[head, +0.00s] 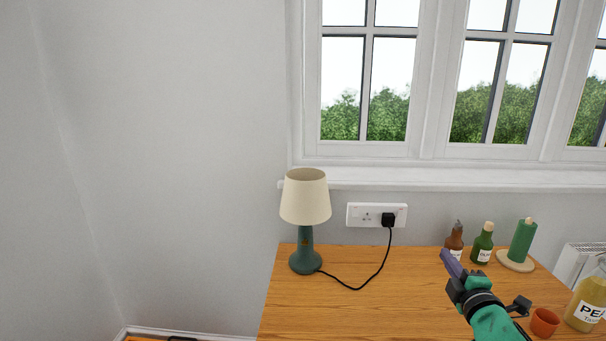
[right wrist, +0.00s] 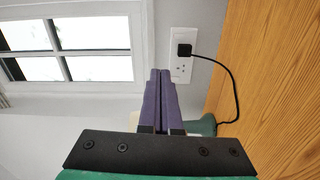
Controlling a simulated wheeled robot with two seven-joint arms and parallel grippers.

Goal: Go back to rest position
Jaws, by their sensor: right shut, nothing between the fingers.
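My right gripper (head: 450,262) is over the right part of the wooden table (head: 330,315), with its purple fingers shut and empty. In the right wrist view the two fingers (right wrist: 158,78) lie side by side with nothing between them. The fingertips point toward the wall below the window and appear apart from the bottles behind them. My left gripper does not show in either view.
A lamp (head: 305,200) with a green base stands at the table's left. Its cord reaches a plug (head: 388,219) in the wall socket (head: 360,214). Bottles (head: 482,245), a green roll (head: 522,240), an orange cup (head: 544,322) and a labelled jar (head: 588,300) stand right.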

